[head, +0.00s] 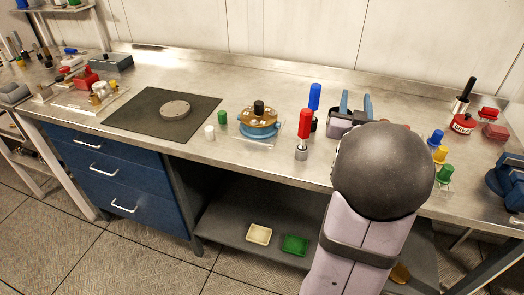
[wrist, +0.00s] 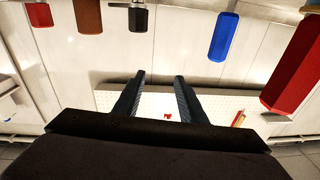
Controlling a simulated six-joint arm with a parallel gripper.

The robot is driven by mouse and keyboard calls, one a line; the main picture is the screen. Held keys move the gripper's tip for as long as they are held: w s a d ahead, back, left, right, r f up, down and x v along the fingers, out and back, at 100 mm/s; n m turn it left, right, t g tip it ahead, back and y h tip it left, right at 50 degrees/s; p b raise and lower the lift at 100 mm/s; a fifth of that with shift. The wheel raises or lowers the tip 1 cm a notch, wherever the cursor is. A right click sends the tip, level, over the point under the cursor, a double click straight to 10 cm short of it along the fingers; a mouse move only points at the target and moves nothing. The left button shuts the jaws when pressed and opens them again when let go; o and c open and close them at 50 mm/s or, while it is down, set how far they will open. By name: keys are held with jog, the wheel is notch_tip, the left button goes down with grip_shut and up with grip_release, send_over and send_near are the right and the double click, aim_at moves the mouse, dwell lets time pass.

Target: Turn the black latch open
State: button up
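I cannot make out for certain which part is the black latch. One black part is the knob (head: 258,107) on top of the round brass and blue device (head: 262,124), at the middle of the bench. Another is the upright black handle (head: 468,86) on the red base (head: 463,123) at the back right. My gripper (wrist: 158,78) is open and empty in the wrist view, its two dark fingers apart and touching nothing.
Red (head: 304,124) and blue (head: 315,96) handled tools stand near the bench's middle. A dark mat (head: 130,115) with a grey disc (head: 175,109) lies left. Several coloured knobs stand right of my arm. Bare steel bench (head: 230,85) shows behind the mat and device.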

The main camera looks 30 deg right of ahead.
jog(key=w+a+r+t+y+p, duration=0.2)
jog(key=w+a+r+p, duration=0.35)
jog(key=r, duration=0.35)
jog(key=w+a+f+n+g+y, duration=0.25)
jog(key=a+f+y, duration=0.2)
jog(key=a, duration=0.45)
jog(key=s+a+f+n+g+y, duration=0.1)
jog(key=s+a+f+g, duration=0.2)
jog(key=a+f, duration=0.3)
jog(key=s+a+f+n+g+y, duration=0.1)
jog(key=s+a+f+g+y, duration=0.1)
jog(key=a+f, duration=0.4)
jog(key=shift+s+a+f+g, duration=0.3)
jog(key=shift+s+f+g, duration=0.2)
jog(key=shift+f, duration=1)
jog(key=shift+n+y, duration=0.25)
